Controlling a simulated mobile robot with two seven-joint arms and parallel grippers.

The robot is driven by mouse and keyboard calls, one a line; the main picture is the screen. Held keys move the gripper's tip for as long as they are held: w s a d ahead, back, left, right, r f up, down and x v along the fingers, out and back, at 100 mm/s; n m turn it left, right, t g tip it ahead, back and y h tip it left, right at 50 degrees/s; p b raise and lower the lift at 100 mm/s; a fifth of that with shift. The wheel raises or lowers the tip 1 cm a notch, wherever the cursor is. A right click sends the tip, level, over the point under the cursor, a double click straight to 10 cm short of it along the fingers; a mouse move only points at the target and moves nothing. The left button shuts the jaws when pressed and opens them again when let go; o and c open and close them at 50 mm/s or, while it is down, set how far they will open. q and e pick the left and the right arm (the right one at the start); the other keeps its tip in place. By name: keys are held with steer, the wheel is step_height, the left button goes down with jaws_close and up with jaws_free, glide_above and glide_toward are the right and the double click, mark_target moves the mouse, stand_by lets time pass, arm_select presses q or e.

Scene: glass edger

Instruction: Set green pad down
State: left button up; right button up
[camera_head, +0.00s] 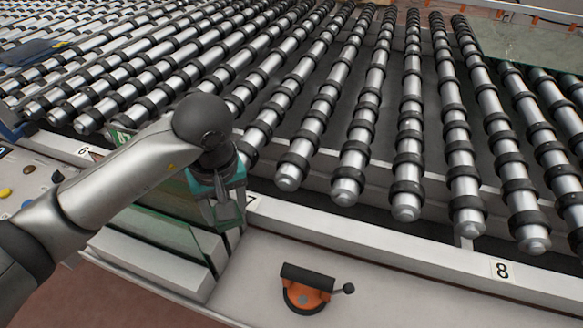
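My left gripper (222,212) reaches in from the left and points down at the front edge of the roller table. It is shut on the green pad (240,197), a teal-green piece that shows around its silver fingers. The fingers cover part of the pad. The pad is just above or beside the upright greenish glass panes (165,232) at the front; I cannot tell whether it touches them. My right gripper is not in view.
Rows of metal rollers with black rings (350,150) fill the back. An orange suction lifter with a black handle (305,298) lies on the pale front surface (420,300), which is clear to its right. A glass sheet (530,45) lies at the back right.

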arm_select(q)
steer(key=f, duration=0.3)
steer(key=shift+s, duration=0.35)
steer(key=b, duration=0.1)
glide_above(242, 268)
steer(key=f, duration=1.2)
steer(key=shift+s+d, duration=0.15)
steer(key=shift+s, duration=0.15)
steer(key=shift+w+f+b, duration=0.1)
steer(key=shift+f+b, duration=0.35)
steer(key=shift+f, duration=2.05)
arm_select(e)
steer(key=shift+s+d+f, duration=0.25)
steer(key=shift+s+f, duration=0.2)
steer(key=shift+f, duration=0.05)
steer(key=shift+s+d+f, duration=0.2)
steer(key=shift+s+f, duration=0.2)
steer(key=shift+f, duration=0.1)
arm_select(q)
steer(key=shift+f, duration=0.15)
steer(key=o, duration=1)
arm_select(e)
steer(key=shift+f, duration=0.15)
